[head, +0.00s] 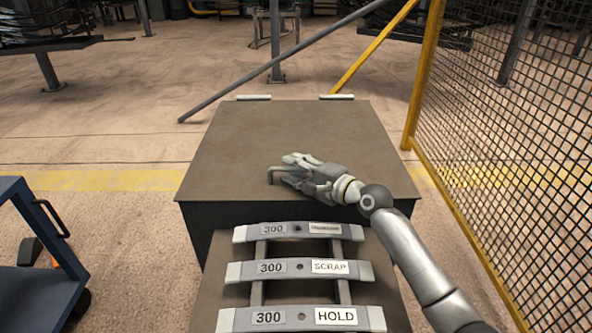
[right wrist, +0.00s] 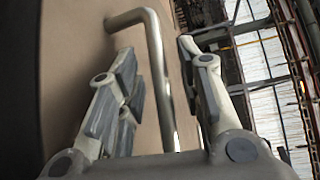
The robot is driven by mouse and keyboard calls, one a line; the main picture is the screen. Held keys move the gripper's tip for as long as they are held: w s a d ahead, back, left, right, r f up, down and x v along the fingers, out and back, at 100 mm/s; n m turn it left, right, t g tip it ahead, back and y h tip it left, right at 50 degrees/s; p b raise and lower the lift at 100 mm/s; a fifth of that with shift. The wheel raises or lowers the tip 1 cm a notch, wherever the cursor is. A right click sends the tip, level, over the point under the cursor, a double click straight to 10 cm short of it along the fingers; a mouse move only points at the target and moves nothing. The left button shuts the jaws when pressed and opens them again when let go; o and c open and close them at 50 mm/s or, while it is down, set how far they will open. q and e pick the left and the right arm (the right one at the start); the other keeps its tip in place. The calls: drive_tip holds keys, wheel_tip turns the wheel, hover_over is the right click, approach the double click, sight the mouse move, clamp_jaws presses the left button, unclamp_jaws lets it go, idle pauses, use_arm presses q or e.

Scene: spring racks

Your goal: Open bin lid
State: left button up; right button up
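The bin (head: 230,228) is a dark box with a flat brown-grey lid (head: 260,135). The lid lies flat and closed, with two light hinge strips along its far edge. My right gripper (head: 288,170) is low over the lid's front part, pointing left. In the right wrist view, a bent metal bar handle (right wrist: 155,50) stands out from the lid surface (right wrist: 75,60). The right gripper's fingers (right wrist: 157,58) are apart, one on each side of the handle, with gaps visible. In the head view the hand mostly hides the handle. My left gripper is out of view.
In front of the bin are grey label bars reading 300, SCRAP (head: 331,267) and HOLD (head: 337,316). A yellow-framed mesh fence (head: 500,130) stands close on the right. A blue cart (head: 35,255) is at the left. Floor left of the bin is clear.

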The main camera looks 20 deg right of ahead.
drive_tip(key=shift+c, duration=0.3)
clamp_jaws()
